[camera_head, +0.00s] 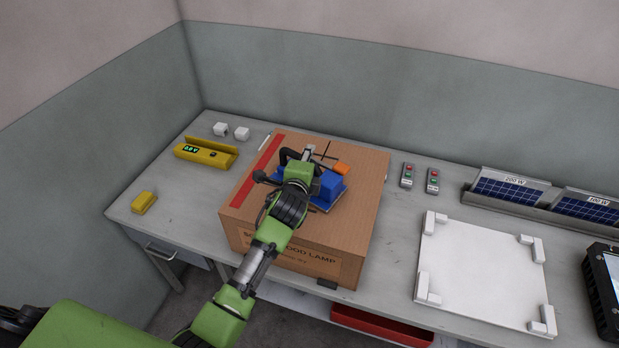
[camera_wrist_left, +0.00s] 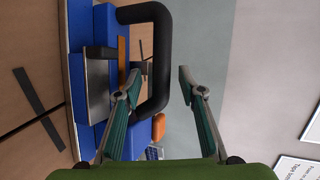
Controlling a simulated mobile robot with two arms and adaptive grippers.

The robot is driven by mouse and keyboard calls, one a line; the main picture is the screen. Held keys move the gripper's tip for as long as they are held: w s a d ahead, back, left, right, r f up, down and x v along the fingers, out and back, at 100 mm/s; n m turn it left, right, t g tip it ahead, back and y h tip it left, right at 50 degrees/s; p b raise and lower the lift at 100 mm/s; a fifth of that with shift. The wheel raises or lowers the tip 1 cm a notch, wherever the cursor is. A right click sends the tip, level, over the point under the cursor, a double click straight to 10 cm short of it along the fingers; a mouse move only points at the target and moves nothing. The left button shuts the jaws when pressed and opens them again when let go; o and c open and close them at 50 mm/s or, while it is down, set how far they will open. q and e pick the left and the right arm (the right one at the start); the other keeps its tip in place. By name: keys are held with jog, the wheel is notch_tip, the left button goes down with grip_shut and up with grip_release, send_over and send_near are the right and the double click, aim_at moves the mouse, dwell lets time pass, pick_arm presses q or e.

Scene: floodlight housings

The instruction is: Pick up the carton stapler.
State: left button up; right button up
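The carton stapler (camera_head: 331,186) is blue with a black loop handle and an orange part. It lies on top of a closed brown carton (camera_head: 350,228), partly hidden by my left arm in the head view. My left gripper (camera_head: 303,160) is over it. In the left wrist view the gripper (camera_wrist_left: 160,76) is open. The stapler's black handle (camera_wrist_left: 160,45) shows between its fingers, with one finger by the inside of the loop and the other outside. Whether a finger touches the handle I cannot tell. My right gripper is not in view.
The carton stands on a grey workbench (camera_head: 400,215). A yellow device (camera_head: 205,154), a small yellow block (camera_head: 143,202) and white cubes are to the left. Remotes (camera_head: 407,175), solar panels (camera_head: 510,190) and a white corner-blocked plate (camera_head: 480,275) are to the right. A wall is behind.

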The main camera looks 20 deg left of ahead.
pick_arm(q)
grip_shut()
jog(key=shift+r, duration=0.25)
jog(key=shift+d+f, duration=0.1)
jog(key=shift+f, duration=0.05)
